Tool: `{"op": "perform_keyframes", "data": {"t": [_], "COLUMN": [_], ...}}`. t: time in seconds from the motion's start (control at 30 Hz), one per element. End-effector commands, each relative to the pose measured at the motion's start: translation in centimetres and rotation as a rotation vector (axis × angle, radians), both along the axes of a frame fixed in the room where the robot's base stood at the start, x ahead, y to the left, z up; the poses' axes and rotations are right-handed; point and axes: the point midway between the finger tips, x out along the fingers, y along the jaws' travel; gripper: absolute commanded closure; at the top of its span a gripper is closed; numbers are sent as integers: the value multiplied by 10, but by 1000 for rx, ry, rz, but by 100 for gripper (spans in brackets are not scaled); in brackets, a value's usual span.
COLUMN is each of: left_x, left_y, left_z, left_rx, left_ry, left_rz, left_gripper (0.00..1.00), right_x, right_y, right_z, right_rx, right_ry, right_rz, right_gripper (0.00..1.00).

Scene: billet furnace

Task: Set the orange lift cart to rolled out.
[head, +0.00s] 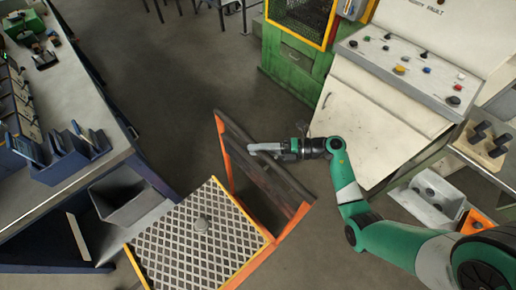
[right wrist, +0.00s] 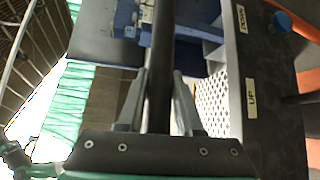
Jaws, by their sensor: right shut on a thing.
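The orange lift cart (head: 222,160) stands on the floor in the lower middle of the head view. It has an orange frame with dark bars, and a diamond-plate platform (head: 170,240) with a yellow rim. My right gripper (head: 258,148) reaches it from the right and is shut on the cart's dark handle bar. In the right wrist view the bar (right wrist: 160,60) runs between the two fingers (right wrist: 158,105). A dark panel beside it (right wrist: 265,110) carries labels reading UP and DOWN. My left gripper is not in view.
A long workbench (head: 60,190) with blue holders and a grey bin (head: 130,200) stands left, close to the platform. A control console (head: 400,70) and green cabinet (head: 295,65) stand right. Open grey floor (head: 170,90) lies beyond the cart.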

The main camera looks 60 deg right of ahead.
Motion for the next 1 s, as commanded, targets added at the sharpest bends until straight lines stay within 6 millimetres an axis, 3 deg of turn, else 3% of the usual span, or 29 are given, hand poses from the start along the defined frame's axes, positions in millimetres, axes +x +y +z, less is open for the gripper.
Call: {"op": "perform_keyframes", "data": {"t": [0.33,0.53,0.77,0.8,0.93,1.0], "left_x": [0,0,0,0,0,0], "left_y": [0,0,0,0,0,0], "left_z": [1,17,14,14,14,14], "left_rx": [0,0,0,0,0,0], "left_ry": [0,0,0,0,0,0], "left_rz": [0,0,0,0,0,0], "left_gripper": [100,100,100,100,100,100], "right_x": [0,3,3,3,3,3], "right_y": [0,15,16,15,15,14], "right_z": [1,4,1,1,1,1], "right_rx": [1,2,2,2,1,0], "right_ry": [-2,0,-3,-3,-2,-2], "right_rz": [0,4,7,6,3,2], "right_gripper": [100,100,100,60,37,36]}}
